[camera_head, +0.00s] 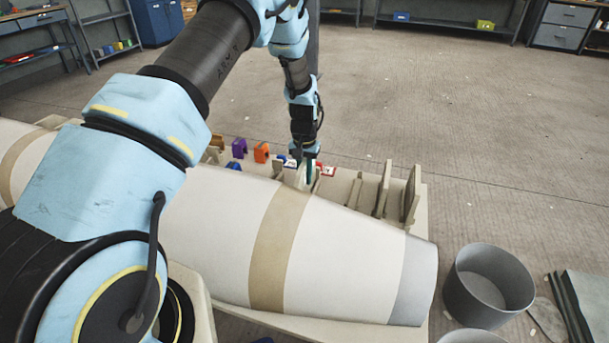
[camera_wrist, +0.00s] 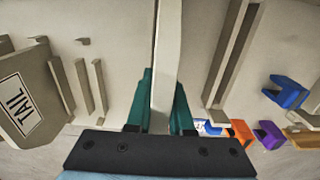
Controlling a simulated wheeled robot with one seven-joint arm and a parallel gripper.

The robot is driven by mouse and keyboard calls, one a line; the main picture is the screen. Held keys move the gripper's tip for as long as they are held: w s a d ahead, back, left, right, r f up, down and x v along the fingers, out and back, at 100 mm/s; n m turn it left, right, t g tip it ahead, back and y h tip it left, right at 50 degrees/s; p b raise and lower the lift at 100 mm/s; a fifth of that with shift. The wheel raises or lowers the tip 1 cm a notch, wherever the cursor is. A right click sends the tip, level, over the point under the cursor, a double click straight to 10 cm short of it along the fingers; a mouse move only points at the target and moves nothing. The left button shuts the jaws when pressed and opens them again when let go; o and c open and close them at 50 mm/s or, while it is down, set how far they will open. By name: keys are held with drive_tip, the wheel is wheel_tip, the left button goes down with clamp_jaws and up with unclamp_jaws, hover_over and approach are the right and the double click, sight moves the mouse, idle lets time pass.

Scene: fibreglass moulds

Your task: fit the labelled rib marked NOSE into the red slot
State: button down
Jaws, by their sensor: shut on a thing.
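My gripper (camera_head: 305,167) is behind the white mould, low over the bench. In the wrist view its teal fingers (camera_wrist: 160,105) are shut on a pale rib (camera_wrist: 167,60), seen edge-on. No label shows on this rib, so I cannot tell whether it is marked NOSE. In the head view a small red and white marker (camera_head: 327,170) lies just right of my gripper. I cannot make out a slot opening at it.
The long white mould (camera_head: 345,250) with tan bands lies in front of my gripper. Upright pale boards (camera_head: 383,190) stand to the right. Orange (camera_head: 262,152) and purple (camera_head: 239,147) blocks sit to the left. A grey bin (camera_head: 488,285) stands on the floor at right.

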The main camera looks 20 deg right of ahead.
sight(305, 161)
drive_tip(key=shift+f+b, duration=1.15)
drive_tip(key=shift+f, duration=0.75)
drive_tip(key=c, duration=0.7)
unclamp_jaws()
wheel_tip(305, 161, up, 11)
drive_tip(key=shift+f+b, duration=0.1)
drive_tip(key=shift+b, duration=0.3)
